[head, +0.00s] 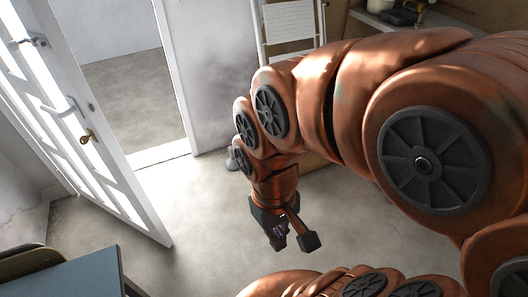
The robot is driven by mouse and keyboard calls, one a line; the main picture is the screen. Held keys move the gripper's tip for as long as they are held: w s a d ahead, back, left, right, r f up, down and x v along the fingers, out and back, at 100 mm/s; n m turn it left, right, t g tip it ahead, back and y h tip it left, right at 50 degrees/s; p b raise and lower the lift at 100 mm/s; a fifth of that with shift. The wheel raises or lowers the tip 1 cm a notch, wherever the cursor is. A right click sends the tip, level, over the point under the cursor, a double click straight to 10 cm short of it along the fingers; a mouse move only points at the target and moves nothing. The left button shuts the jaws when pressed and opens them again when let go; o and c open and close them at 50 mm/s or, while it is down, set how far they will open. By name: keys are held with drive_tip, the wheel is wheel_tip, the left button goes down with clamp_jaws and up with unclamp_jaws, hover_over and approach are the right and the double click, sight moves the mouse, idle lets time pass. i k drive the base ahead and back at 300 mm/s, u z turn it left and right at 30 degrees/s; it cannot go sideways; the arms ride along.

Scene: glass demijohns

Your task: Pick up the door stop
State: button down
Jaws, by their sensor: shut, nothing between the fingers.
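My gripper (279,242) hangs at the end of my copper-coloured arm, pointing down over the bare concrete floor near the middle of the view. It is shut and empty. A small pale grey object (231,161) sits on the floor near the wall right of the doorway, partly hidden behind my arm. It may be the door stop, but it is too small and covered to be sure. My gripper is apart from it, lower and to the right in the picture.
A white panelled door (75,115) stands open on the left beside a doorway. A blue-grey table top (75,278) is at the lower left, with a chair back (28,262) beside it. A white ladder-like frame (290,22) and a shelf (440,20) stand behind. The floor between door and arm is clear.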

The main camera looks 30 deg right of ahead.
sight(232, 165)
drive_tip(key=z, duration=0.25)
drive_tip(key=i, duration=2.15)
drive_tip(key=u, duration=0.65)
